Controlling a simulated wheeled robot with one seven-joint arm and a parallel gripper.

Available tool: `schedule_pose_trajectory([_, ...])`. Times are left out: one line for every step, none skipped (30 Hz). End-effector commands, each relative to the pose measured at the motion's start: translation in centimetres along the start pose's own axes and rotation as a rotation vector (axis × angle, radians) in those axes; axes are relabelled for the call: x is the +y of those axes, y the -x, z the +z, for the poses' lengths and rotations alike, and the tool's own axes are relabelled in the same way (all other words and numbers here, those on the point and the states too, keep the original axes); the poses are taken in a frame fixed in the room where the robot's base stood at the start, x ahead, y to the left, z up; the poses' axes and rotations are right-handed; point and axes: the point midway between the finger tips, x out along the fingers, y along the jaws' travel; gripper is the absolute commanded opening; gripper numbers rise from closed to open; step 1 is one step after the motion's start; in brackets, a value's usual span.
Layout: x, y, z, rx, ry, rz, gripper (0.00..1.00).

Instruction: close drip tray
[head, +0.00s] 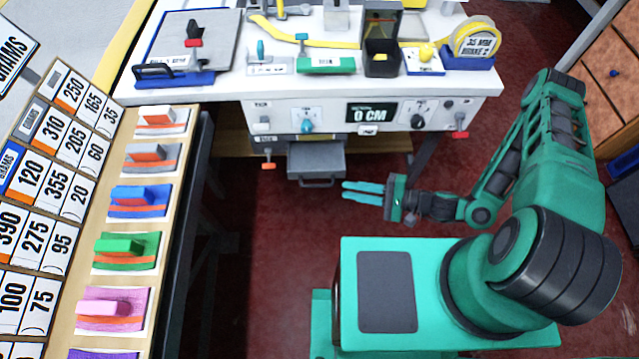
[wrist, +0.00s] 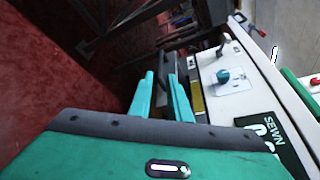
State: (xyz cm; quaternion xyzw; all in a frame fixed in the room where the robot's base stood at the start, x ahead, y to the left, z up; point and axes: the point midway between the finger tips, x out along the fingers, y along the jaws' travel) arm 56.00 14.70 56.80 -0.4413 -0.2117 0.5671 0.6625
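The drip tray, a grey drawer (head: 316,158) with a handle on its front, sticks out below the front panel of the white machine bench in the head view. It stands open. My gripper (head: 345,190) is to the right of the tray and a little nearer to me, its teal fingers pointing left. The fingers do not appear to touch the tray. In the wrist view the two fingers of my gripper (wrist: 161,75) are apart with nothing held between them. I cannot make out the tray clearly in the wrist view.
The white bench (head: 470,105) carries a tape measure (head: 476,40) and several small tools. Its front panel has knobs and a "0 CM" display (head: 371,113). A rack of coloured samples (head: 130,240) stands at the left. Red floor (head: 285,260) lies clear in front of the tray.

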Motion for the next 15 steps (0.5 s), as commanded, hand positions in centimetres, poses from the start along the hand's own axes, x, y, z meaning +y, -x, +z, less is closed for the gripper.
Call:
schedule_pose_trajectory([0.1, -0.1, 0.0, 0.002, -0.005, -0.004, 0.17])
schedule_pose_trajectory([0.1, -0.3, 0.0, 0.003, -0.006, -0.005, 0.17])
schedule_pose_trajectory([0.1, -0.5, 0.0, 0.003, -0.007, -0.006, 0.17])
schedule_pose_trajectory([0.1, -0.7, 0.1, 0.002, -0.007, -0.006, 0.17])
schedule_pose_trajectory([0.1, -0.9, 0.1, 0.001, -0.006, -0.006, 0.17])
schedule_pose_trajectory([0.1, -1.4, 0.1, 0.0, -0.005, -0.005, 0.17])
schedule_pose_trajectory([0.1, -1.8, 0.1, 0.001, -0.005, -0.005, 0.17])
schedule_pose_trajectory([0.1, -2.2, 0.1, 0.0, -0.005, -0.006, 0.17])
schedule_pose_trajectory([0.1, -2.9, 0.1, -0.001, -0.005, -0.005, 0.17])
schedule_pose_trajectory([0.1, -3.4, 0.1, 0.0, -0.005, -0.005, 0.17])
schedule_pose_trajectory([0.1, -4.0, 0.1, -0.001, -0.004, -0.005, 0.17])
schedule_pose_trajectory([0.1, -4.7, 0.1, -0.001, -0.004, -0.005, 0.17])
schedule_pose_trajectory([0.1, -5.2, 0.1, 0.0, -0.004, -0.005, 0.17])
schedule_pose_trajectory([0.1, -5.8, 0.1, -0.001, -0.004, -0.005, 0.17])
schedule_pose_trajectory([0.1, -6.5, 0.1, 0.0, -0.004, -0.005, 0.17])
